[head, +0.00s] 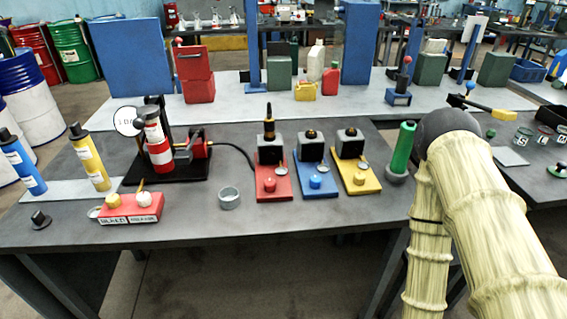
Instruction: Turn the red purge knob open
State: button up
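A round red knob (270,184) sits on the front part of a red base plate (281,192), in front of a dark block (270,150) with an orange-and-black nozzle on top. A small pale round part (282,168) lies beside the knob on the same plate. I cannot tell from its shape how far the knob is turned. My arm (500,220) fills the right side of the view, with a dark rounded joint at its top. My gripper is not visible, so its state and its distance from the knob do not show.
A blue plate (318,190) and a yellow plate (366,186) stand to the right with similar blocks. A green cylinder (403,145) stands near my arm. A grey ring (229,198) and a red labelled box (131,212) are left. The table front is mostly clear.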

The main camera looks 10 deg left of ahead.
aim_at(271, 184)
jog(key=u, duration=2.15)
jog(key=k, duration=0.4)
jog(key=z, duration=1.2)
